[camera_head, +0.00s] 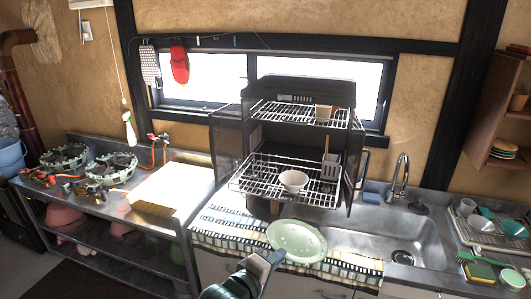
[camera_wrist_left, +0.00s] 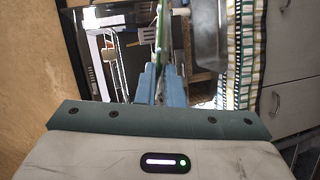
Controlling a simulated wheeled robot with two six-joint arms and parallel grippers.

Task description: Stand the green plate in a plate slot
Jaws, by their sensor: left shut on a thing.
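The pale green plate (camera_head: 297,241) is in front of the drying cabinet, above the striped cloth on the counter. My left gripper (camera_head: 268,262) is shut on the near left edge of the plate. In the left wrist view the plate (camera_wrist_left: 162,35) shows edge-on, rising from between the fingers (camera_wrist_left: 162,84). The lower wire rack (camera_head: 250,181) of the cabinet stands behind the plate and higher up. Its separate slots are too small to tell apart. My right gripper is not in view.
A white bowl (camera_head: 293,181) sits at the front of the lower rack, with a utensil holder (camera_head: 331,167) to its right. An upper wire rack (camera_head: 285,113) holds a cup (camera_head: 324,113). A sink (camera_head: 400,252) is at right, gas burners (camera_head: 110,168) at left.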

